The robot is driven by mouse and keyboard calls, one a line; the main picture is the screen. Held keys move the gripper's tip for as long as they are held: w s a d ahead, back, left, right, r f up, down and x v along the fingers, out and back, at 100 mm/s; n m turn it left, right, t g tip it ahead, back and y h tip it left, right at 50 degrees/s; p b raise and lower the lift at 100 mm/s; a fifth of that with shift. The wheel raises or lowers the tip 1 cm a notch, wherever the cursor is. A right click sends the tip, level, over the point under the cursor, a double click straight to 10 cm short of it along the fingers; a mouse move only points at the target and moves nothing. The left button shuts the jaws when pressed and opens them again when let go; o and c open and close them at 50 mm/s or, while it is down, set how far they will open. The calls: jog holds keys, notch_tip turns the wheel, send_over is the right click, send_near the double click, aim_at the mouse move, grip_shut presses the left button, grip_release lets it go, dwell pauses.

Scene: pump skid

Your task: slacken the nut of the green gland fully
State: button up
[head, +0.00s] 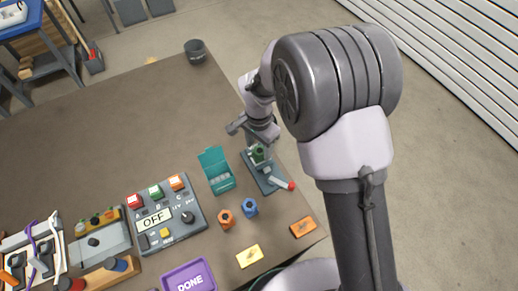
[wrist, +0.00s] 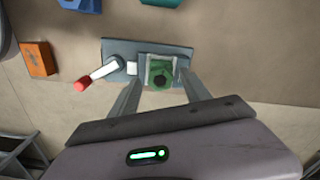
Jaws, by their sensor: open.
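The green gland (wrist: 160,75) sits on a grey base plate (wrist: 118,47) in the wrist view, with a dark hole or recess in its middle. In the head view the green gland (head: 258,154) is partly hidden by my wrist. A white lever with a red tip (wrist: 82,85) lies on the same plate, to the left of the gland in the wrist view. My gripper (wrist: 158,88) is open, its two fingers reaching toward the gland, one on each side of it. I cannot tell whether the fingers touch the nut.
An orange block (head: 303,227), a blue nut (head: 250,207) and an orange nut (head: 226,219) stand near the plate. A teal box (head: 216,170) stands left of it. A control panel (head: 166,214) reads OFF.

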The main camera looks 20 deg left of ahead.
jog(key=shift+f, duration=0.35)
grip_shut()
